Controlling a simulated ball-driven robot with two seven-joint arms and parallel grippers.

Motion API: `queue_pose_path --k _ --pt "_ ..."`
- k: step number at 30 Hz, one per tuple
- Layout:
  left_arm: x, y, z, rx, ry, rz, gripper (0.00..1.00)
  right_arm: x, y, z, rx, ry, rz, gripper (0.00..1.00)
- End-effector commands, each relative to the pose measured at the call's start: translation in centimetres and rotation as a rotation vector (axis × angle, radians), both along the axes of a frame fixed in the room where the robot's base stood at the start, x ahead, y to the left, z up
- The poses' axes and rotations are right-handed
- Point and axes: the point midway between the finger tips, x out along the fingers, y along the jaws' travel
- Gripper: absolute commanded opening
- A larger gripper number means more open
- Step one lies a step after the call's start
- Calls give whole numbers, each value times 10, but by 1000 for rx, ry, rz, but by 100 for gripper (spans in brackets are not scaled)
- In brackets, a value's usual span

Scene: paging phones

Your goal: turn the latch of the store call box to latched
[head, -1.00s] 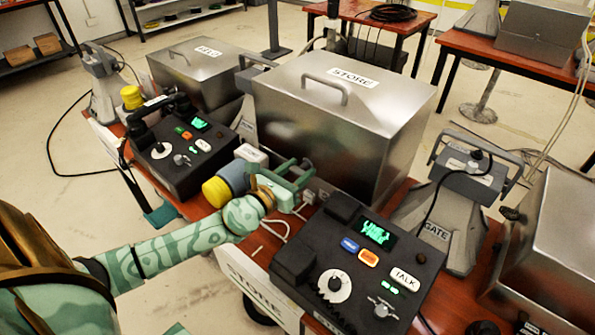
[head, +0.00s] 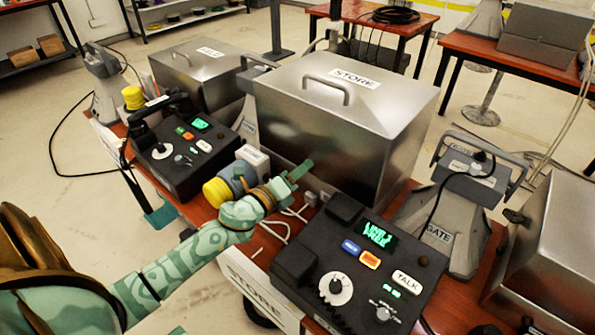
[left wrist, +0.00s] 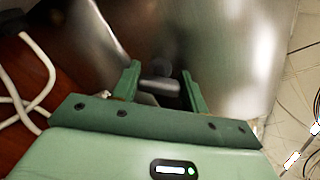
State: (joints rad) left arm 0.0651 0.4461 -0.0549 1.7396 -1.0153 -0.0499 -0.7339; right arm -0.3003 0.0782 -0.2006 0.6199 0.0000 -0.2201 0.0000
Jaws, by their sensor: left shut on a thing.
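The store call box (head: 345,125) is a brushed-steel box with a lid, a lid handle and a STORE label, at the middle of the head view. My left gripper (head: 302,170) is green and reaches the lower left of the box's front. In the left wrist view its two fingers (left wrist: 162,78) stand either side of a small grey metal latch bar (left wrist: 160,87) and are shut on it. The bar lies across the gap between the fingers. The gripper hides the latch in the head view. My right gripper is not in view.
A dark paging console (head: 365,265) with a lit green screen stands in front of the store box. Another console (head: 180,155) and a yellow-capped cylinder (head: 217,192) are to the left. The GATE horn unit (head: 455,205) is close on the right. White cable (left wrist: 40,75) lies beside the gripper.

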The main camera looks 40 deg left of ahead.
Motion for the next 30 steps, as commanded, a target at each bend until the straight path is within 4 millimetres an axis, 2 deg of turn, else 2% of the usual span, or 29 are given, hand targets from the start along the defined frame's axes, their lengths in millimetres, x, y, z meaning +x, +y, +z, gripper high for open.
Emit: queue_pose_path --k 15,30 --pt "0 2 1 -448 35 2 21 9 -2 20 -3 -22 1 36" --pt "0 2 -3 -641 51 3 21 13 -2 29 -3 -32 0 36"
